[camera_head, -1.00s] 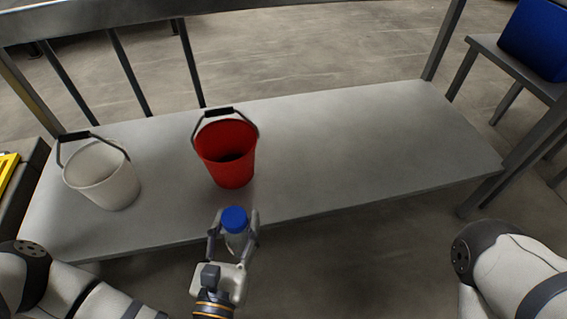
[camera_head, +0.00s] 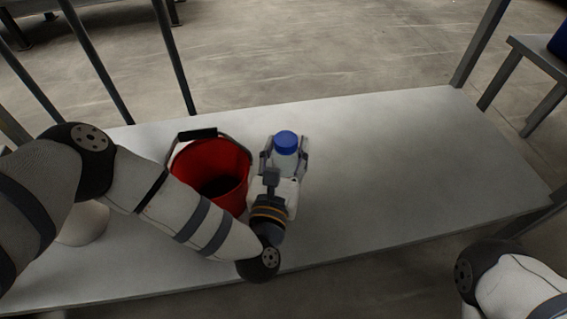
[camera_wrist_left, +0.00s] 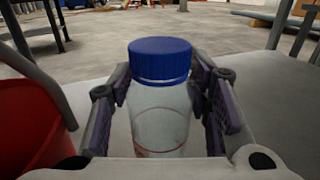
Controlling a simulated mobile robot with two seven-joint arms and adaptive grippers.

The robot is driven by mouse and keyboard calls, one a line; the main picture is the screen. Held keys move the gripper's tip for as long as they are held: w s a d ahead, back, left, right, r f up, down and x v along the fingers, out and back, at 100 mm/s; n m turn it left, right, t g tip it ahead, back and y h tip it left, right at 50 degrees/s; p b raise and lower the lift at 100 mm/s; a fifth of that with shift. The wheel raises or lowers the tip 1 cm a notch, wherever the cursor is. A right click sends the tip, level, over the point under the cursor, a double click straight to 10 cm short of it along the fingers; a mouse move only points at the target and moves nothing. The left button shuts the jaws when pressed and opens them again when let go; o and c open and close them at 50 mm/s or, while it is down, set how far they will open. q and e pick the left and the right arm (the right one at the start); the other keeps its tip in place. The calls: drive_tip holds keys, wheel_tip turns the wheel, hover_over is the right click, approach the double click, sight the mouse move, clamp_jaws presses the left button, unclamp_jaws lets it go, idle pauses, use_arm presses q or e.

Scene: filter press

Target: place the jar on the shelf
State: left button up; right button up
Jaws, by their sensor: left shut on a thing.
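The jar (camera_head: 286,150) is clear with a blue lid and is upright. My left gripper (camera_head: 284,160) is shut around it, over the shelf and just right of the red bucket. In the left wrist view the jar (camera_wrist_left: 160,110) stands between the two finger pads of the left gripper (camera_wrist_left: 162,115). The shelf (camera_head: 400,170) is a wide grey board with a large bare area to the right. The jar's base is hidden, so I cannot tell whether it touches the shelf. My right gripper is out of view; only part of my right arm shows at lower right.
The red bucket (camera_head: 212,172) stands close to the left of my gripper, its handle up; it also shows in the left wrist view (camera_wrist_left: 30,125). A white bucket (camera_head: 82,224) is mostly hidden behind my left arm. Metal posts (camera_head: 172,55) rise along the shelf's back edge.

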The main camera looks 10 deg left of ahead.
sight(283, 172)
use_arm(q)
wheel_tip(283, 172, down, 3)
drive_tip(key=shift+f+b, duration=0.2)
drive_tip(key=shift+b, duration=0.35)
drive_tip(key=shift+f, duration=0.2)
drive_tip(key=o, duration=1.2)
drive_tip(key=shift+o, duration=0.2)
drive_tip(key=shift+r, duration=0.1)
